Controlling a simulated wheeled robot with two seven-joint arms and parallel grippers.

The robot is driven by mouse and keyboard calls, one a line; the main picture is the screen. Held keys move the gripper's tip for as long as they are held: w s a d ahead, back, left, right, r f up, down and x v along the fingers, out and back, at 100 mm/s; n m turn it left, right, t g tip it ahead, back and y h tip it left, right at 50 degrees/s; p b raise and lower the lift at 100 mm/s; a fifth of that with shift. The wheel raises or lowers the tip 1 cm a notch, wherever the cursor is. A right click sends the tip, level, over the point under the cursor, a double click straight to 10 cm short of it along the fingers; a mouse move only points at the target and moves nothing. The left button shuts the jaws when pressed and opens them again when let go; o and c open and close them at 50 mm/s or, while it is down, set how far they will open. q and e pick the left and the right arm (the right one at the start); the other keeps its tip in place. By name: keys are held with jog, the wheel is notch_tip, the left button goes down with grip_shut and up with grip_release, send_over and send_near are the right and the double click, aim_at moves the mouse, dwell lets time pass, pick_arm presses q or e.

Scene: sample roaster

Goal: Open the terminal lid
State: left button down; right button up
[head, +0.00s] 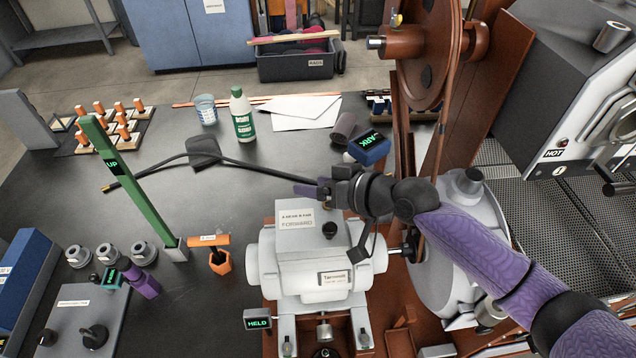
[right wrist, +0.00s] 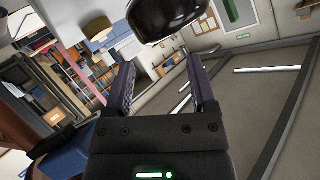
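A white motor-like housing (head: 318,262) stands on a brown base at the lower middle of the head view. A plate on its front seems to read "Terminals". Its flat top (head: 285,244) looks closed and carries a "FORWARD" label and a small black knob (head: 329,230). My right gripper (head: 312,190) is above and behind this top, apart from it, pointing left. In the right wrist view, the fingers of my right gripper (right wrist: 161,70) are spread with nothing between them. I do not see my left gripper.
A green post (head: 130,185) marked "UP" stands at left. A dark rod or cable (head: 255,165) runs left from beside my right gripper. The roaster (head: 565,90), marked "HOT", is at right.

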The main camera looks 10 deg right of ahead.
pick_arm(q)
jog(key=shift+d, duration=0.1)
pick_arm(e)
jog(key=shift+s+d+r, duration=0.1)
jog(key=shift+s+d, duration=0.05)
jog(key=shift+d, duration=0.05)
pick_arm(q)
jog(key=shift+d, duration=0.1)
pick_arm(e)
jog(key=v, duration=0.9)
jog(key=shift+d, duration=0.15)
pick_arm(q)
jog(key=shift+a, duration=0.2)
pick_arm(e)
jog(key=shift+s+r, duration=0.1)
jog(key=shift+s, duration=0.05)
